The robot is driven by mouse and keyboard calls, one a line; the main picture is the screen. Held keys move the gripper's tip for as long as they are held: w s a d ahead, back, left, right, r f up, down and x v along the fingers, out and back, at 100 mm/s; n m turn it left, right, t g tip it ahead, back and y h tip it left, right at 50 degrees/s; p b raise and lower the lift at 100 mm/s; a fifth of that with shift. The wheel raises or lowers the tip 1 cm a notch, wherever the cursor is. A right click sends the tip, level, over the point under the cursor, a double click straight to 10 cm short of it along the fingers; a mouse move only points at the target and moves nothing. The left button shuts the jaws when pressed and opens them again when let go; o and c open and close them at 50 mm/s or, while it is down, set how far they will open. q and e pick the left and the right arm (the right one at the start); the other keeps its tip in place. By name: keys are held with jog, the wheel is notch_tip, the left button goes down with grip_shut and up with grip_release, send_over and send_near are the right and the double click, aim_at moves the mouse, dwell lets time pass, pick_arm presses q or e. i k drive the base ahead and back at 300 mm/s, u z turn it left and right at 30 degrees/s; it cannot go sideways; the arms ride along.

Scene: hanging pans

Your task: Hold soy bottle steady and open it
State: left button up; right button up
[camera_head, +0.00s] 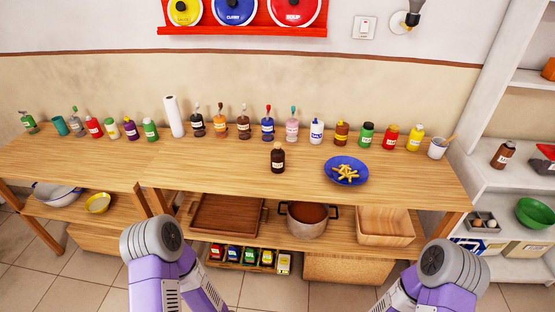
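A small dark brown bottle (278,158) with a pale label stands upright on the wooden table, near its middle. It looks like the soy bottle, though its label is too small to read. My two purple arms show at the bottom left and bottom right of the head view, with grey rounded joints. Neither gripper's fingers can be seen. Both visible arm parts are in front of the table, well apart from the bottle.
A blue plate (346,170) of fries stands right of the bottle. Several bottles and jars line the wall behind, with a paper towel roll (173,116). The lower shelf holds a pot (307,222) and trays. The tabletop left of the bottle is clear.

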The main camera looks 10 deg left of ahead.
aim_at(278, 156)
jog(key=z, duration=0.4)
jog(key=k, duration=0.5)
jog(key=z, duration=0.45)
jog(key=i, duration=1.15)
jog(key=u, duration=0.95)
